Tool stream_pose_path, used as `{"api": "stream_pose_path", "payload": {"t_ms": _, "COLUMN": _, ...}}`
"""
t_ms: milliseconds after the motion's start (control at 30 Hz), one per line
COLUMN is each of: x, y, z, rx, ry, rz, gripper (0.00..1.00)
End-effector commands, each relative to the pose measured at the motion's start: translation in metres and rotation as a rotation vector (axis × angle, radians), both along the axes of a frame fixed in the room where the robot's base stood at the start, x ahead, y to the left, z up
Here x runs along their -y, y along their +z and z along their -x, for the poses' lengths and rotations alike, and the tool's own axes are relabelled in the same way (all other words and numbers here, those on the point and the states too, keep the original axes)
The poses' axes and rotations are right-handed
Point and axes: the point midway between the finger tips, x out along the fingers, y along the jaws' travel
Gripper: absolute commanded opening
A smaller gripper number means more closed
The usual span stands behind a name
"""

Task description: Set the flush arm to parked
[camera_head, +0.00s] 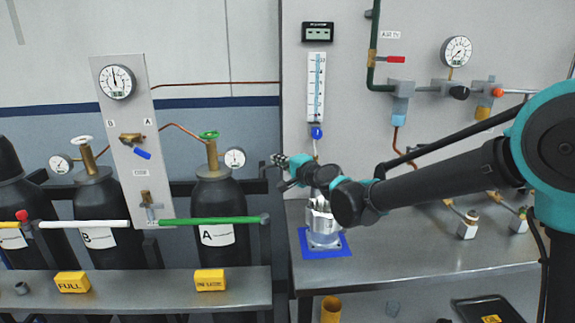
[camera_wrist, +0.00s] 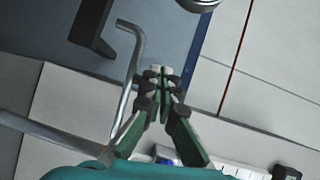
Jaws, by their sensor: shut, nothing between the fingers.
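A grey bent rod (camera_wrist: 130,72) with a hooked end, which looks like the flush arm, runs just left of my fingertips in the wrist view. In the head view a thin dark bent rod (camera_head: 263,170) shows left of my gripper, probably the same one. My gripper (camera_head: 277,160) is shut and empty, reaching left above the machined housing (camera_head: 322,228). Its closed green fingers (camera_wrist: 157,76) show in the wrist view; the rod is very near them, and I cannot tell whether they touch. My wrist hides the rod's mount. No parked mark is readable.
The housing stands on a blue mat (camera_head: 312,250) on the metal bench (camera_head: 420,245). Black gas cylinders (camera_head: 215,190) and a green bar (camera_head: 210,220) are at left. A wall panel with a scale (camera_head: 316,88) and pipework stands behind. The bench's middle is mostly clear.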

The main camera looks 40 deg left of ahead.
Motion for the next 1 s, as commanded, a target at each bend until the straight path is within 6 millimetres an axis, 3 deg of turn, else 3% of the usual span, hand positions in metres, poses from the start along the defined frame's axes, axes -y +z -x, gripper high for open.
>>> {"api": "stream_pose_path", "payload": {"t_ms": 400, "x": -0.034, "y": 0.000, "z": -0.018, "rx": -0.001, "ry": 0.000, "rz": 0.000, "gripper": 0.00}}
{"api": "stream_pose_path", "payload": {"t_ms": 1000, "x": -0.041, "y": 0.000, "z": -0.023, "rx": 0.000, "ry": -0.001, "rz": 0.000, "gripper": 0.00}}
